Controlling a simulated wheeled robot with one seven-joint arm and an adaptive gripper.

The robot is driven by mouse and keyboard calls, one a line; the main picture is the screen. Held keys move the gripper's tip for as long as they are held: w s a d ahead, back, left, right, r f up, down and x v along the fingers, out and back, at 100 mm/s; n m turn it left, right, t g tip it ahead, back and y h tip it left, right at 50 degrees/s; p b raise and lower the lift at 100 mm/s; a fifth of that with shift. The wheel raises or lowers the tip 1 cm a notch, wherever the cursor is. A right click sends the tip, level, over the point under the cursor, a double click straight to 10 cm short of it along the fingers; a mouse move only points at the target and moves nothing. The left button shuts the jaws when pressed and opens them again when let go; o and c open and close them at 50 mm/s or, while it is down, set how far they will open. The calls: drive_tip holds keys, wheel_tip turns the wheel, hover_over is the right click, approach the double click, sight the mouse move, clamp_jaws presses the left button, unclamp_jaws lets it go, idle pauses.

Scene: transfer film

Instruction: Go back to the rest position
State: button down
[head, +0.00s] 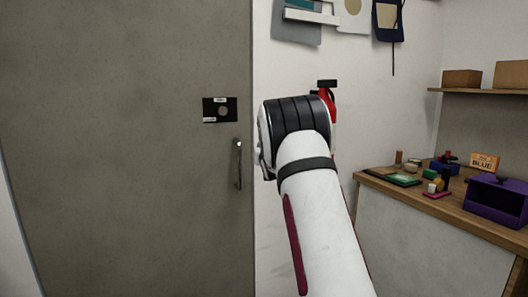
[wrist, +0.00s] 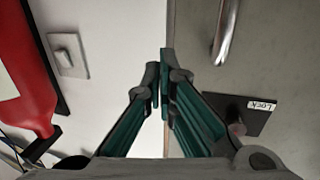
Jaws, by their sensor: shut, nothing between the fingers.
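My gripper (wrist: 160,85) is shut, its two green and dark fingers meeting with nothing held between them. In the wrist view it points at the line where the white wall meets the grey door. In the head view my white arm reaches forward and up, and its end hides the gripper. The grey door (head: 110,130) fills the left of the head view and looks closed. Its metal handle (head: 238,163) is left of my arm and also shows in the wrist view (wrist: 226,28). A dark lock plate (head: 220,110) with a white label sits above the handle; it also shows in the wrist view (wrist: 240,117).
A red object (wrist: 20,75) on the wall and a light switch (wrist: 68,55) are left of my gripper. A wooden counter (head: 470,222) on the right holds a purple box (head: 495,200) and several small items. Shelf boxes (head: 461,79) and hanging clipboards (head: 388,20) are behind.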

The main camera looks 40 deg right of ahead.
drive_tip(key=shift+d+v, duration=0.25)
drive_tip(key=shift+v, duration=0.85)
drive_tip(key=shift+s, duration=0.15)
drive_tip(key=s+a+r+n+g+y+p, duration=0.1)
drive_tip(key=s+a+r+g+y+p, duration=0.25)
drive_tip(key=s+a, duration=0.8)
drive_tip(key=s+a+r+n+g+y+p, duration=0.1)
drive_tip(key=s+a+r+g+y+p, duration=0.3)
drive_tip(key=s+a, duration=0.8)
drive_tip(key=s+a+f+n+g+p, duration=0.1)
drive_tip(key=s+a, duration=0.5)
drive_tip(key=s, duration=0.4)
drive_tip(key=s+a+f+n+g+p, duration=0.1)
drive_tip(key=s+a, duration=0.5)
drive_tip(key=s, duration=0.4)
drive_tip(key=s+a+f+n+g+y+p, duration=0.1)
drive_tip(key=s+a+g, duration=0.1)
drive_tip(key=s+a, duration=0.4)
drive_tip(key=s, duration=0.4)
drive_tip(key=shift+s+a+f+n+p, duration=0.2)
drive_tip(key=shift+f+n+p, duration=0.05)
drive_tip(key=shift+n+p, duration=0.15)
